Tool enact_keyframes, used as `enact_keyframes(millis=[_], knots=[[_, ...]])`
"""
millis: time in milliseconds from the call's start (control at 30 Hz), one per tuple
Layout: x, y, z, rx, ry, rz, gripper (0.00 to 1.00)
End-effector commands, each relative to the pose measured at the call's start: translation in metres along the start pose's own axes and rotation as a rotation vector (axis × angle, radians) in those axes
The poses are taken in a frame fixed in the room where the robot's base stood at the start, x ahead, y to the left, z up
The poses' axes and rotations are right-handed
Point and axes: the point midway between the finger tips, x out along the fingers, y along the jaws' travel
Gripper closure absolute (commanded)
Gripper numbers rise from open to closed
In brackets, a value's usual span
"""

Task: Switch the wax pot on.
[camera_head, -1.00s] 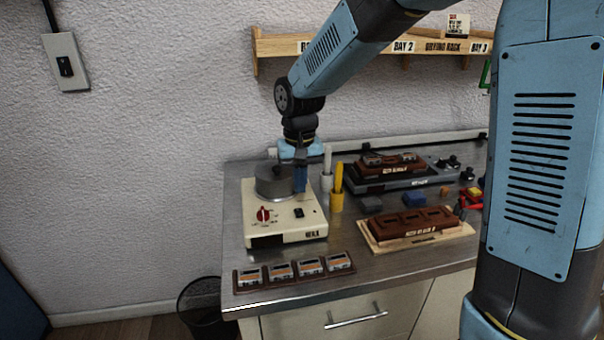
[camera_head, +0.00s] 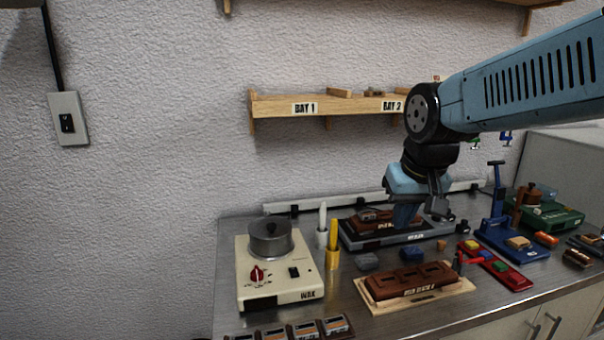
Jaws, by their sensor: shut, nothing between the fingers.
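The wax pot is a cream box (camera_head: 252,249) with a grey metal pot (camera_head: 270,238) on top and a "WAX" label at its front right corner. A red dial (camera_head: 257,274) and a small black switch (camera_head: 293,272) are on its top face. The switch is too small to tell its position. My gripper (camera_head: 405,222) is shut and empty, pointing down well to the right of the wax pot. It is over or in front of the dark grey device (camera_head: 372,240) at the back, partly hiding it.
White and yellow sticks (camera_head: 333,240) stand in holders just right of the wax pot. A brown block on a wooden board (camera_head: 415,283) lies in front of my gripper. Blue and red fixtures (camera_head: 510,242) crowd the right. A shelf (camera_head: 330,104) hangs above.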

Motion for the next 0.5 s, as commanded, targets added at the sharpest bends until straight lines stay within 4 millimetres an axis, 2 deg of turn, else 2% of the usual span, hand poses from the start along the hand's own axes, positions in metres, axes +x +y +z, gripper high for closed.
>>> enact_keyframes(millis=[100, 300, 500], knots=[[-0.015, 0.018, 0.022, 0.024, 0.050, 0.012, 1.00], [-0.031, 0.038, 0.054, 0.049, 0.117, 0.033, 1.00], [-0.036, 0.046, 0.070, 0.061, 0.149, 0.046, 1.00]])
